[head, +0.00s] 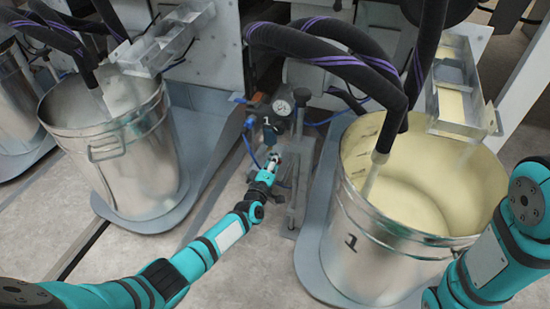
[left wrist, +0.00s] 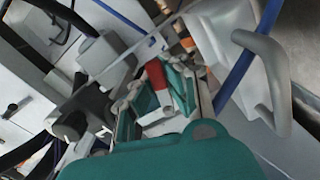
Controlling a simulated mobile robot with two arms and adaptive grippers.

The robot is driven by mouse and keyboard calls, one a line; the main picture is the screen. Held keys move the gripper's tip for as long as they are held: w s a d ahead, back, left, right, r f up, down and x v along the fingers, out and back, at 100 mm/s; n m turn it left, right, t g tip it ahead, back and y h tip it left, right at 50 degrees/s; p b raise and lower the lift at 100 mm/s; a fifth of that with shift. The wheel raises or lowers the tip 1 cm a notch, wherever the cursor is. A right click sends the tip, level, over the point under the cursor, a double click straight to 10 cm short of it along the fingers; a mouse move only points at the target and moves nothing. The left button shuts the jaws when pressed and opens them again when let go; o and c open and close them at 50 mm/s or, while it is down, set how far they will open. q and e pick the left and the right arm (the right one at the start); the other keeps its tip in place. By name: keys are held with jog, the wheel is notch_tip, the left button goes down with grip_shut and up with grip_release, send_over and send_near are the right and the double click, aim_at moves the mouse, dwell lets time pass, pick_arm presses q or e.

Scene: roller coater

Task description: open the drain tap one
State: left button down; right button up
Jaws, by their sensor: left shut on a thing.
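My left gripper (head: 274,163) reaches in to the pump fittings between the two large metal buckets. In the left wrist view it (left wrist: 160,95) is shut on a small part with a red and white surface, which I take to be the handle of drain tap one (left wrist: 158,78). The fingers cover much of the tap, and whether it is turned open or closed cannot be told. In the head view the tap is mostly hidden by the gripper. My right arm shows at the right edge, but its gripper is out of view.
A bucket marked 1 (head: 352,270) holding cream-coloured liquid stands right of the gripper. Another metal bucket (head: 135,165) stands left. A pressure gauge (head: 282,108) and blue hoses sit close behind the gripper. Thick black hoses (head: 325,55) hang above. Floor is clear in front.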

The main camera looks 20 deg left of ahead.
aim_at(267, 135)
pick_arm(q)
jog(key=m, duration=0.2)
jog(key=f+m, duration=0.1)
jog(key=shift+a+m, duration=0.25)
jog(key=shift+m, duration=0.15)
jog(key=m, duration=0.1)
jog(key=f+m, duration=0.1)
jog(key=m, duration=0.1)
jog(key=shift+a+m, duration=0.3)
jog(key=shift+a, duration=0.1)
jog(key=m, duration=0.3)
jog(key=shift+a+f+m, duration=0.15)
jog(key=shift+a+m, duration=0.15)
jog(key=shift+a, duration=0.1)
jog(key=shift+a+f+m, duration=0.1)
jog(key=shift+a+m, duration=0.15)
jog(key=shift+m, duration=0.6)
jog(key=shift+a+m, duration=0.25)
jog(key=shift+m, duration=0.6)
jog(key=c, duration=1.3)
grip_release()
notch_tip(267, 135, up, 10)
jog(key=shift+r, duration=0.1)
